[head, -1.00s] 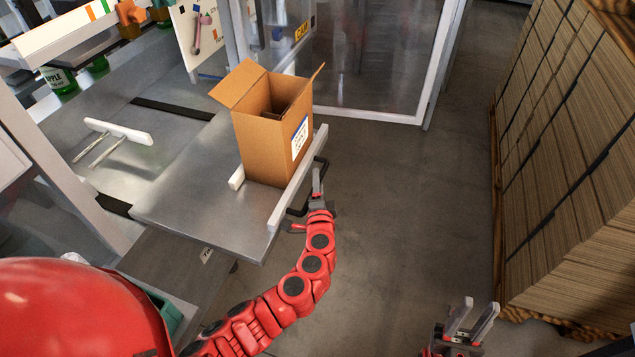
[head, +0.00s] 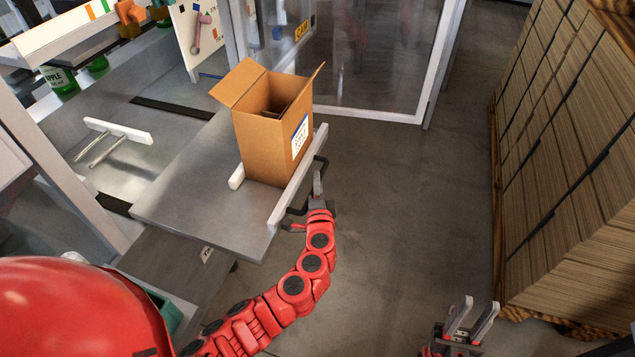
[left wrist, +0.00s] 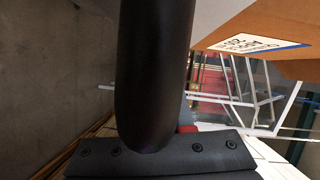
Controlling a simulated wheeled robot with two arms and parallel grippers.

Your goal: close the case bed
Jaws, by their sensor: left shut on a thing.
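The case bed (head: 190,206) is a grey metal plate with a white rail (head: 291,190) along its right edge and a black bar handle (head: 322,172) on that rail's outer side. An open cardboard case (head: 264,140) stands upright on the bed between this rail and a short white guide (head: 237,176). My left gripper (head: 312,197) is shut on the handle; the black bar (left wrist: 155,70) fills the middle of the left wrist view. The case (left wrist: 270,35) shows there at upper right. My right gripper (head: 471,325) is open and empty, low over the floor, away from the bed.
A white pusher bar (head: 120,131) on two rods lies left of the bed. Green bottles (head: 60,80) stand at the upper left. A glass-panelled frame (head: 340,60) is behind the case. Stacked flat cardboard (head: 570,170) fills the right side. The floor (head: 420,210) between is clear.

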